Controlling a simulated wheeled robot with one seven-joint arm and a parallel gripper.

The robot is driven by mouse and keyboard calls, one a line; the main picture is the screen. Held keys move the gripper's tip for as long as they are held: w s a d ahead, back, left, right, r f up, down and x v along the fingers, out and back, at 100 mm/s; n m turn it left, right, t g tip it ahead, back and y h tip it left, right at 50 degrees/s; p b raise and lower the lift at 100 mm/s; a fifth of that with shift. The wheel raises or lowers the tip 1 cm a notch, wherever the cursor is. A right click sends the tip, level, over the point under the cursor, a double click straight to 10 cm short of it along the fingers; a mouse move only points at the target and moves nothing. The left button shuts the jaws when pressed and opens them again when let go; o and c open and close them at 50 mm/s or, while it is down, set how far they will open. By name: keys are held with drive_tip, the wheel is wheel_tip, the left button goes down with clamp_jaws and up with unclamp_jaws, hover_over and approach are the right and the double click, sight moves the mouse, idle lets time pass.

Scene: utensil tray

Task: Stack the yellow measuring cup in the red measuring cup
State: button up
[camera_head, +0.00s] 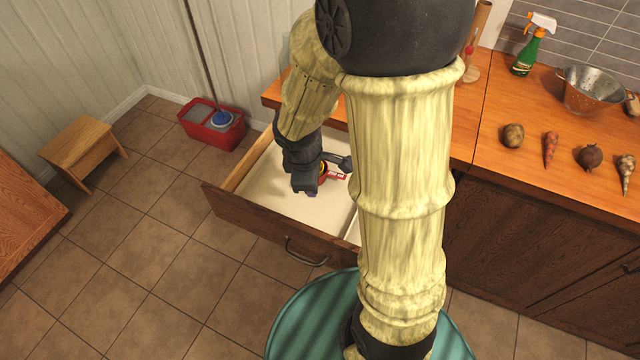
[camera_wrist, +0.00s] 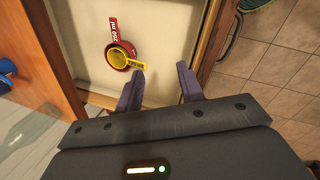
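The red measuring cup (camera_wrist: 112,35) lies on the pale floor of an open drawer (camera_wrist: 165,28), its handle marked "250 ml". The yellow measuring cup (camera_wrist: 134,64) appears to sit inside the red one, with its handle across the red rim. In the head view, the red cup (camera_head: 337,177) and a bit of yellow show beside my gripper (camera_head: 308,188), which partly hides them. In the wrist view, my gripper (camera_wrist: 161,72) is open, with nothing between its fingers. The left fingertip is close to the end of the yellow handle; I cannot tell whether they touch.
The drawer's front panel (camera_head: 265,232) stands out over the tiled floor. The wooden counter (camera_head: 490,110) holds vegetables, a colander (camera_head: 590,92) and a spray bottle (camera_head: 530,50). A red mop bucket (camera_head: 212,125) and a wooden stool (camera_head: 82,148) stand at left. The drawer floor around the cups is clear.

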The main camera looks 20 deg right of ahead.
drive_tip(key=s+r+m+y, duration=0.2)
drive_tip(key=s+m, duration=0.3)
drive_tip(key=m, duration=0.8)
drive_tip(key=shift+s+d+r+t, duration=0.2)
drive_tip(key=shift+r+t, duration=0.1)
drive_tip(key=shift+r, duration=0.55)
drive_tip(key=p+v, duration=0.2)
drive_tip(key=w+p+v, duration=0.1)
drive_tip(key=p+v, duration=0.2)
drive_tip(key=shift+w+r+p, duration=0.1)
drive_tip(key=shift+r+p, duration=0.25)
drive_tip(key=shift+r, duration=0.05)
drive_tip(key=shift+w, duration=0.1)
